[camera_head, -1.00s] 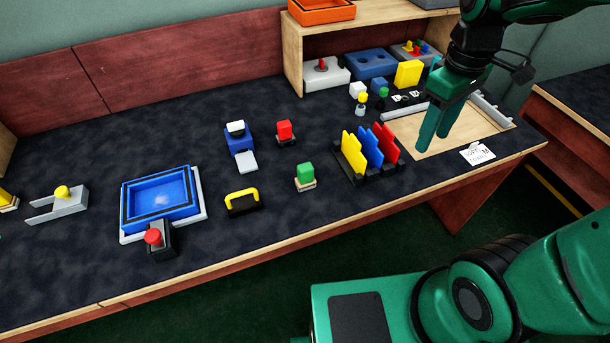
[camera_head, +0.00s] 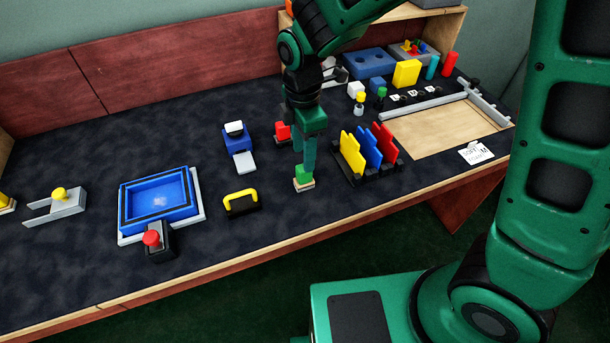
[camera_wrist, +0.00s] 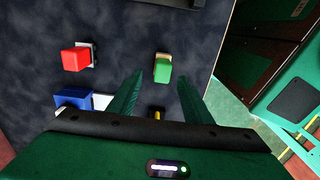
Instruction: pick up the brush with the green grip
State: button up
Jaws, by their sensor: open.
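The brush with the green grip (camera_head: 303,174) stands on the dark table top, its green block on a pale base. It also shows in the wrist view (camera_wrist: 162,70), ahead of and between the lines of the two fingers. My gripper (camera_head: 304,166) is open and points down just above and behind the brush, with its fingers partly overlapping it in the head view. In the wrist view my gripper (camera_wrist: 160,85) has its fingers spread wide with nothing between them. I cannot tell from the head view whether a finger touches the grip.
A black rack (camera_head: 372,176) with yellow, blue and red plates is close on the right. A yellow-handled black item (camera_head: 242,205) lies to the left, and a blue device (camera_head: 238,150) behind it.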

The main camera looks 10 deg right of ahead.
aim_at(304, 177)
jog(key=shift+s+f, duration=0.15)
jog(key=shift+f, duration=3.05)
jog(key=shift+c, duration=0.6)
grip_shut()
